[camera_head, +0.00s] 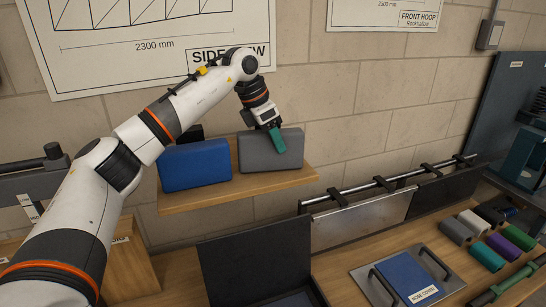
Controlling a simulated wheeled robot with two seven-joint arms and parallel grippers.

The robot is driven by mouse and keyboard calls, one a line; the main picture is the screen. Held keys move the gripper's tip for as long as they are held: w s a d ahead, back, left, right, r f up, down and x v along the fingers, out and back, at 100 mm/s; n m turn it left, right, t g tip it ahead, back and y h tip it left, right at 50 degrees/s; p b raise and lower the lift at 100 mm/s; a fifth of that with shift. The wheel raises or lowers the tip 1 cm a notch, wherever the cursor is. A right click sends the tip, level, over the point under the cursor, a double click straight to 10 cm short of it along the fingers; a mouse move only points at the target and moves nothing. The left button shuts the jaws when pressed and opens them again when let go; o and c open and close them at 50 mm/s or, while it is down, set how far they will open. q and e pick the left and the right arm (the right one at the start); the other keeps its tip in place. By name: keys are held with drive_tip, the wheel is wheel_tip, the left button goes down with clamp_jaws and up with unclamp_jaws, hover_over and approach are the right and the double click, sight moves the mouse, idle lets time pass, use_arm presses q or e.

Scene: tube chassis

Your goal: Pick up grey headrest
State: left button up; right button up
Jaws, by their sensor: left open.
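The grey headrest (262,152) is a padded block standing upright on a small wooden wall shelf (240,188). A blue headrest (196,166) stands just left of it. My left gripper (278,142) reaches down from above in front of the grey headrest's upper right part and covers some of it. Its green fingertip shows against the grey block. The gripper is open. I cannot tell whether a finger touches the block. The second finger is hidden. My right gripper is not in view.
Below the shelf, a workbench holds an open black case (258,262), a panel with handles and a blue cover (406,276), and several coloured rolls (488,256). A metal rail (388,184) runs along the back. A block wall stands close behind the shelf.

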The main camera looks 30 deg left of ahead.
use_arm(q)
drive_tip(key=shift+s, duration=0.1)
drive_tip(key=shift+c, duration=0.8)
drive_tip(key=c, duration=0.7)
